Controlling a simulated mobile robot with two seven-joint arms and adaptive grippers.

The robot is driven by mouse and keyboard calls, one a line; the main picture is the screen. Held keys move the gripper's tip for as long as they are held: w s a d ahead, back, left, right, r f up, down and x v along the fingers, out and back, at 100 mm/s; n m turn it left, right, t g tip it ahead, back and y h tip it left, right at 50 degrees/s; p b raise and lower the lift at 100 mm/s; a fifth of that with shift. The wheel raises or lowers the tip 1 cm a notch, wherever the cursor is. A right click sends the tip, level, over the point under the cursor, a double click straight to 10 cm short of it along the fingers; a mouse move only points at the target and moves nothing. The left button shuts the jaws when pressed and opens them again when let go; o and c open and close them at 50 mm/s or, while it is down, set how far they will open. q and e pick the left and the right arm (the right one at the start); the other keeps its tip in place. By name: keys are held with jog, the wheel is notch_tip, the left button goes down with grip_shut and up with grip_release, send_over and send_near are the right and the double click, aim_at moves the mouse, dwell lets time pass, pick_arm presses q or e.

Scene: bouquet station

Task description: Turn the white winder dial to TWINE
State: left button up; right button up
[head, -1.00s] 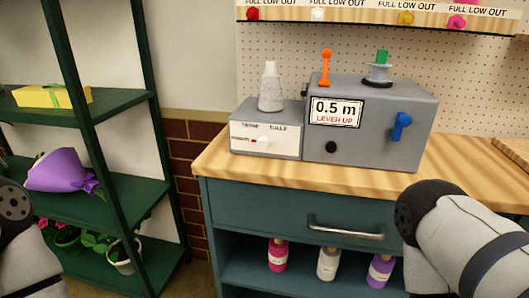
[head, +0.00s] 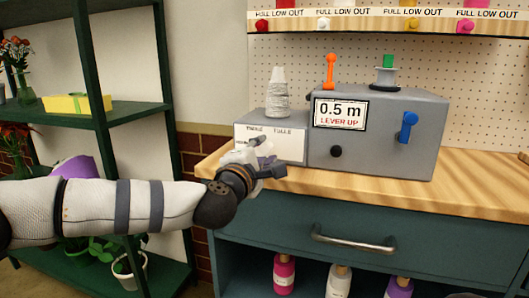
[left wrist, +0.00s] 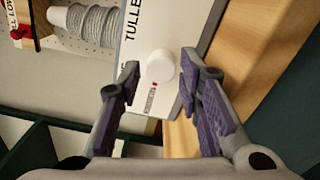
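The white winder dial (left wrist: 160,65) is a round knob on the white front panel (left wrist: 141,45) of the small winder box. A red mark and a small printed label lie beside it on the panel. In the left wrist view the word TULLE is readable; the TWINE word is mostly out of sight. My left gripper (left wrist: 160,72) is open, with one purple-padded finger on each side of the dial; I cannot tell whether they touch it. In the head view my left gripper (head: 268,164) is at the panel and covers most of the dial. My right gripper is not in view.
A cone of twine (head: 278,92) stands on the winder box. To its right is a grey machine (head: 378,150) with an orange lever (head: 330,72), a blue handle (head: 408,126) and a "0.5 m LEVER UP" display. A green shelf (head: 140,112) stands left of the bench.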

pick_arm(q)
jog(key=shift+x, duration=0.85)
grip_shut()
